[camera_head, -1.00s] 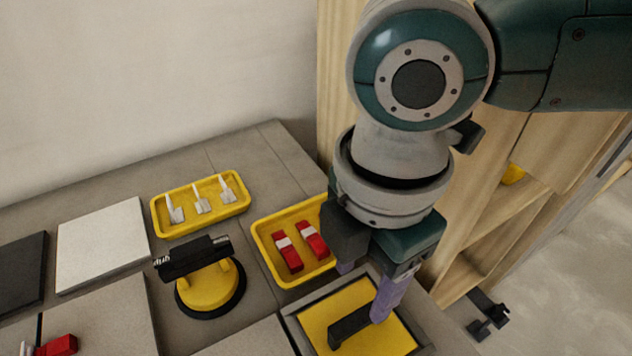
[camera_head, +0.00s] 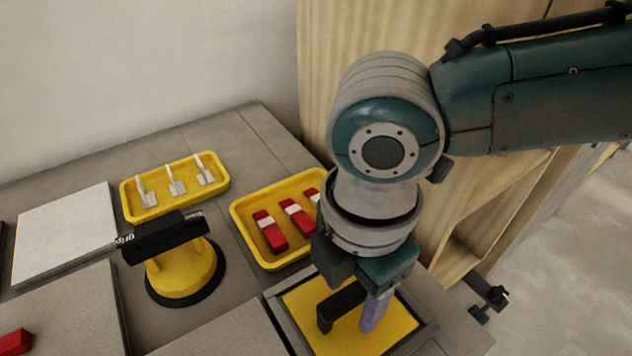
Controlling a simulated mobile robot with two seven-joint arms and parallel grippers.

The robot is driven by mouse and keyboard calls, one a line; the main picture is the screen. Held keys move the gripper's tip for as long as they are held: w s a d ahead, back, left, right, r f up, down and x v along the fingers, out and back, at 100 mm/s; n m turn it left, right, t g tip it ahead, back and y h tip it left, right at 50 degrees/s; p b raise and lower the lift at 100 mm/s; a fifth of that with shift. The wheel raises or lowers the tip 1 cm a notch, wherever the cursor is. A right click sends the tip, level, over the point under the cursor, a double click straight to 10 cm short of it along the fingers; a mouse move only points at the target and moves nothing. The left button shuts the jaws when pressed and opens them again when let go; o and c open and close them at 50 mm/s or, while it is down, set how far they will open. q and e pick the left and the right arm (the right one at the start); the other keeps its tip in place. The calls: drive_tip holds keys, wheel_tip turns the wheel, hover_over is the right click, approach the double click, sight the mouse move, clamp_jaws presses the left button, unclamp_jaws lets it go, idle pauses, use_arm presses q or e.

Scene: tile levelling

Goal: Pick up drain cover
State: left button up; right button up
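The drain cover (camera_head: 397,325) is a yellow square plate with a black bar handle (camera_head: 338,304), lying flat inside a grey frame at the bottom of the view. My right gripper (camera_head: 358,300) points down over it, low beside the handle. One purple finger shows at the handle's right end and overlaps it in the picture. The other finger is hidden behind the handle and the gripper body. The finger bases stand apart, so the gripper looks open. I cannot tell whether the fingers touch the handle. My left gripper is not in view.
A yellow tray (camera_head: 243,222) with red-and-white pieces stands close behind the cover. Another yellow tray (camera_head: 133,208) holds white clips. A yellow suction lifter (camera_head: 181,271) with a black handle stands left. Tiles lie around it. A wooden cabinet (camera_head: 480,215) borders the right side.

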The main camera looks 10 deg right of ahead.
clamp_jaws()
idle(1.3)
